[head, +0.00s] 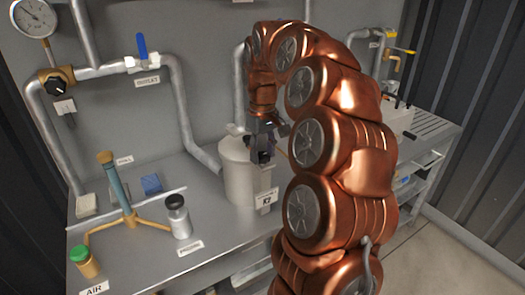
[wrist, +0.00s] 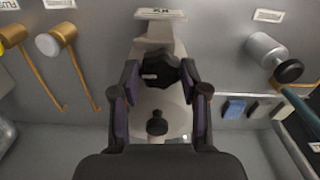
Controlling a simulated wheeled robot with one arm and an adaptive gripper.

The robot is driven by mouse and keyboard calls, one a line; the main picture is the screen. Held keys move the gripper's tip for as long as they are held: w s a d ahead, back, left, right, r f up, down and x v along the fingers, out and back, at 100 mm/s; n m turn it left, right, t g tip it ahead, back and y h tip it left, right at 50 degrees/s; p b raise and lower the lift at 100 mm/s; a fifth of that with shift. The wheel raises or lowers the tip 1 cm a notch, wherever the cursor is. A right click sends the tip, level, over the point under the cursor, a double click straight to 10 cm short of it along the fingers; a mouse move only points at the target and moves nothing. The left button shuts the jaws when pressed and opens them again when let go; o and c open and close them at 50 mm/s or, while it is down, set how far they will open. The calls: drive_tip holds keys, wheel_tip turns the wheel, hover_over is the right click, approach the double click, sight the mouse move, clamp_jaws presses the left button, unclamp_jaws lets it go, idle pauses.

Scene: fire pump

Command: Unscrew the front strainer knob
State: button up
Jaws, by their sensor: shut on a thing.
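The strainer is a pale grey cylinder (head: 238,172) with a label on its front, in the middle of the bench in the head view. It also shows in the wrist view (wrist: 160,102), under my gripper. The front strainer knob (wrist: 160,73) is black and lies on the label side of the lid. My gripper (wrist: 158,76) is shut on this knob, one finger on each side. In the head view my gripper (head: 262,148) is at the strainer's top front edge and hides the knob. A second black knob (wrist: 156,124) stands on the lid, apart from the fingers.
Left on the bench (head: 215,238) stand a grey bottle-like fitting (head: 178,216), a green-capped fitting (head: 86,262) and an upright teal handle (head: 119,187). A blue block (head: 151,184) lies behind them. Pipes with a blue-handled valve (head: 142,50) run along the wall.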

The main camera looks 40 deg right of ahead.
sight(263, 155)
drive_tip(key=n+p, duration=0.1)
drive_tip(key=n, duration=0.5)
drive_tip(key=shift+n+p, duration=0.3)
drive_tip(key=n+p, duration=0.2)
drive_tip(key=n, duration=0.4)
idle(0.4)
drive_tip(key=o, duration=1.1)
drive_tip(key=shift+o, duration=0.2)
drive_tip(key=shift+r, duration=0.15)
wheel_tip(263, 155, up, 12)
